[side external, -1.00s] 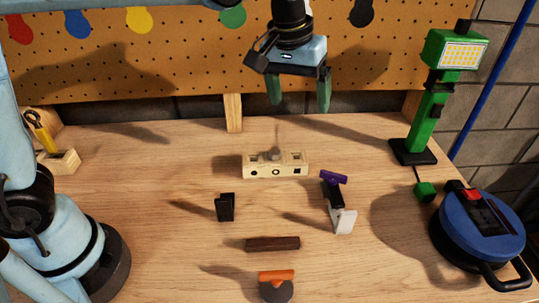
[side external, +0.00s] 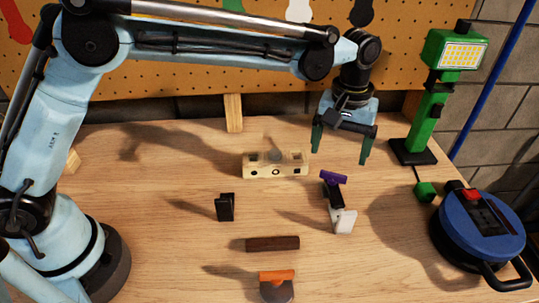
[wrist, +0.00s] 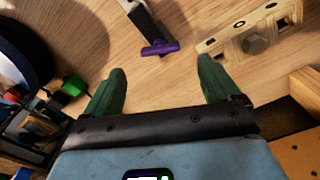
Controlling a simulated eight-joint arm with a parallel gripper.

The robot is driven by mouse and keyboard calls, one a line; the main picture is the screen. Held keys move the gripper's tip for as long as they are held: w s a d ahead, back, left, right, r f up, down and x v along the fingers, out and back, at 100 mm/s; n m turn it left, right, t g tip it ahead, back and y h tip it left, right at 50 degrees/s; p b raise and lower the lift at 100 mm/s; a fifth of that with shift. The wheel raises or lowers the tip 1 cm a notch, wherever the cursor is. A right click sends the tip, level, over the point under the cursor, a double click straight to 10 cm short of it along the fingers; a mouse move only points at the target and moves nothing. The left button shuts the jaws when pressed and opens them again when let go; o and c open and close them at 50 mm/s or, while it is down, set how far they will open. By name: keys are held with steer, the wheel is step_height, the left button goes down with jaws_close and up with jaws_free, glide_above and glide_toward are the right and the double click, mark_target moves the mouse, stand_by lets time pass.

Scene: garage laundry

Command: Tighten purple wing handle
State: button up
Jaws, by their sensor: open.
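The purple wing handle (side external: 333,177) sits on top of a small black and white fixture (side external: 342,212) right of the table's middle. In the wrist view the purple handle (wrist: 160,47) shows ahead of the fingertips, roughly between them but farther off, with the fixture's pale body (wrist: 140,15) behind it. My gripper (side external: 340,155) is open and empty, its green fingers pointing down above and behind the handle, without touching it. In the wrist view my gripper (wrist: 160,72) shows both green fingers spread wide.
A wooden block with holes and a grey knob (side external: 262,168) stands left of the handle. A black bracket (side external: 225,207), a dark brown bar (side external: 272,244) and an orange-handled tool (side external: 277,285) lie nearer. A green lamp (side external: 430,110) and blue cable reel (side external: 480,228) stand at right.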

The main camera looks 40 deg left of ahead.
mark_target(334, 173)
steer(key=shift+f, duration=3.15)
steer(key=c, duration=1.1)
steer(key=shift+o, duration=0.2)
steer(key=shift+m, duration=0.4)
steer(key=m, duration=0.3)
steer(key=shift+m, duration=0.3)
steer(key=m, duration=0.3)
steer(key=shift+m, duration=0.3)
steer(key=m, duration=0.6)
steer(key=shift+m, duration=0.4)
